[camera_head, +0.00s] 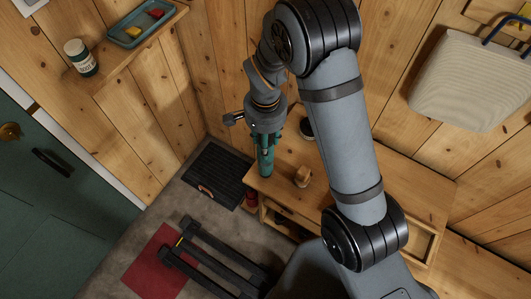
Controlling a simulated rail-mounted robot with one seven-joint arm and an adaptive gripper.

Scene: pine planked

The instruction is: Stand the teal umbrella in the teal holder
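My gripper (265,146) points down over the left end of the wooden cabinet. A slim teal thing (266,165), which looks like the folded teal umbrella, hangs upright directly under it, its lower end overlapping the cabinet's left edge in the picture. The gripper appears shut on it, though the fingers are small and partly hidden. I cannot make out a separate teal holder; it may be hidden behind the arm or the umbrella. A small red container (250,198) stands low beside the cabinet's left side.
The wooden cabinet (412,185) carries a small wooden item (302,177) and a dark round thing (306,130). A black mat (216,172), dark rack (212,262) and red mat (155,268) are on the floor. A wall shelf holds a jar (80,57) and teal tray (128,33).

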